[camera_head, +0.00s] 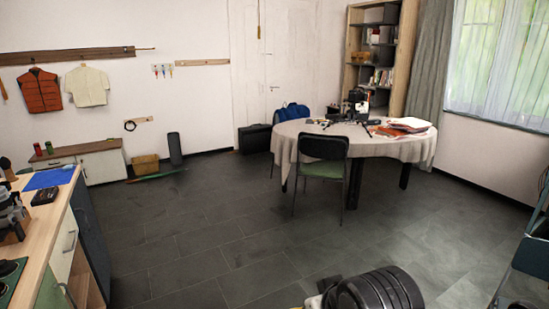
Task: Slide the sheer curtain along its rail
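The sheer curtain (490,70) is white and translucent and hangs over the bright window at the upper right. Green shows through it from outside. Its top edge is cut off by the picture and no rail shows. A thicker grey curtain (432,70) hangs at the window's left side. A black ringed part of my own arm shows at the bottom, well away from the window. The fingers of my gripper are not in view.
A round table (420,150) with a pale cloth, bearing papers and dark gear, stands before the window wall. A dark chair (323,147) is in front of it. A workbench (57,205) lines the left. The central tiled floor (215,235) is free.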

